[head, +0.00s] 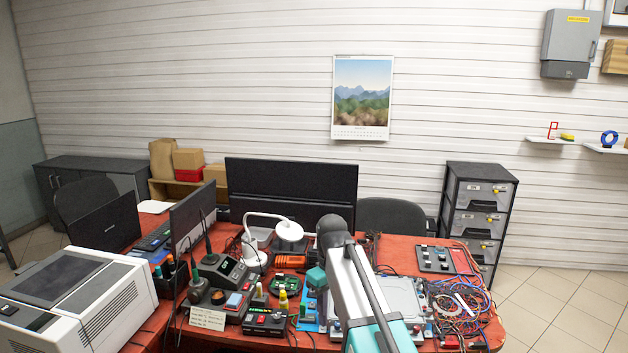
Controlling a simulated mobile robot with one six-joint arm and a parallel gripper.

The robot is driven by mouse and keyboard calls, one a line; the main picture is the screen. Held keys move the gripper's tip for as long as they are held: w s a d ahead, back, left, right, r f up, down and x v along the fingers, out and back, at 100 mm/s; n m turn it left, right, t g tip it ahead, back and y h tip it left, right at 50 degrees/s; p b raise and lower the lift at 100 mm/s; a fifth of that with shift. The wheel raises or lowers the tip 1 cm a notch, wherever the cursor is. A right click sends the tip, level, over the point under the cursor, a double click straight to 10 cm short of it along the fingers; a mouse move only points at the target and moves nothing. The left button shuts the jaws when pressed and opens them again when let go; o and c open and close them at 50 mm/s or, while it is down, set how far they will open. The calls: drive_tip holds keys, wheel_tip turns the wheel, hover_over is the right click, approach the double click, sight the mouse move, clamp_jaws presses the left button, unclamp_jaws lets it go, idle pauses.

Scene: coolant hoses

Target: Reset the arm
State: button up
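My arm rises from the bottom edge of the head view, right of centre, over the red-topped desk (408,246). It bends at a dark joint near the middle of the picture. A small teal part shows to the left of the arm, low over the desk, and seems to belong to it. The fingers of my gripper do not show, so what they hold cannot be seen. No coolant hose can be made out.
Soldering stations (222,275), a white lamp (289,235), monitors (291,192) and a tangle of coloured wires (458,308) crowd the desk. A white printer-like machine (75,300) stands at left. A drawer cabinet (480,210) stands behind right. Tiled floor (560,305) is clear at right.

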drive_tip(key=s+d+f+m+g, duration=0.1)
drive_tip(key=s+d+f, duration=0.3)
drive_tip(key=f, duration=0.5)
drive_tip(key=s+d+f+g, duration=0.2)
drive_tip(key=s+f, duration=0.4)
drive_tip(key=f, duration=0.3)
drive_tip(key=s+d+f+m+g, duration=0.15)
drive_tip(key=s+f, duration=0.25)
drive_tip(key=f, duration=0.6)
drive_tip(key=s+d+f+m, duration=0.2)
drive_tip(key=s+f, duration=0.7)
drive_tip(key=s, duration=0.3)
drive_tip(key=s+d+f+m, duration=0.3)
drive_tip(key=s+f, duration=0.6)
drive_tip(key=s, duration=0.4)
drive_tip(key=shift+s+f+g, duration=0.15)
drive_tip(key=shift+f+g, duration=0.2)
drive_tip(key=shift+f, duration=0.05)
drive_tip(key=shift+s, duration=0.1)
